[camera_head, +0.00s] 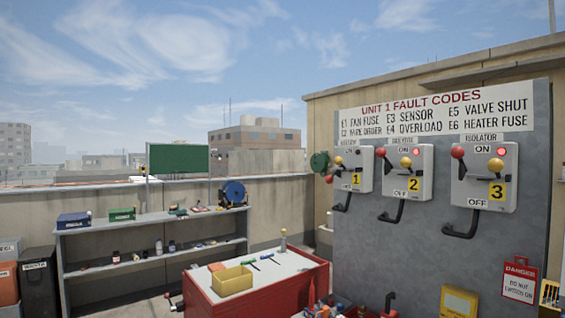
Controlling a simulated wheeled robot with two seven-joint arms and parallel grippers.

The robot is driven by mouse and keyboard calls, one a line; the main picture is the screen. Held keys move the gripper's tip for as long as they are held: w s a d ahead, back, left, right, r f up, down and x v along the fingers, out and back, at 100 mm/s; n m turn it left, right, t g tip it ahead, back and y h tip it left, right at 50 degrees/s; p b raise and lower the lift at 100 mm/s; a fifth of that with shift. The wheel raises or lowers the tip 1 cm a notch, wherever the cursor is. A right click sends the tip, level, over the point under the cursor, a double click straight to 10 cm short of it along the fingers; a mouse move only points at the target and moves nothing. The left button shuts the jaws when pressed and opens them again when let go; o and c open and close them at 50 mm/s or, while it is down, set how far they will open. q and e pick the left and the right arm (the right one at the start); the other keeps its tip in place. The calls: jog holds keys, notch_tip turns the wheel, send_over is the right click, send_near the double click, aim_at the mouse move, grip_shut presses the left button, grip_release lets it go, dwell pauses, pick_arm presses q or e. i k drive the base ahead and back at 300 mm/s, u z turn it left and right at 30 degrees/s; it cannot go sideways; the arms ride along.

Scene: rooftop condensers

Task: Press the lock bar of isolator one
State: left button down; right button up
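Isolator one (353,168) is a light grey box with a yellow "1" label, leftmost of three on the grey panel. It is seen at an angle. A yellow knob (338,160) is at its upper left, and a red ball (328,179) shows at its left side. A black bent bar (343,203) hangs below the box and touches nothing else that I can see. Isolator two (408,172) and isolator three (486,178) stand to its right, with similar knobs and black bars. Neither of my grippers is in view.
A fault code sign (440,115) tops the grey panel (365,255). A green round object (319,162) is left of isolator one. A red cart (200,298) with a yellow bin (232,281) stands in front. A shelf (155,230) is at left. A danger sign (519,284) hangs lower right.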

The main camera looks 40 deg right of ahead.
aim_at(338, 160)
jog(key=i, duration=2.2)
jog(key=z, duration=3.65)
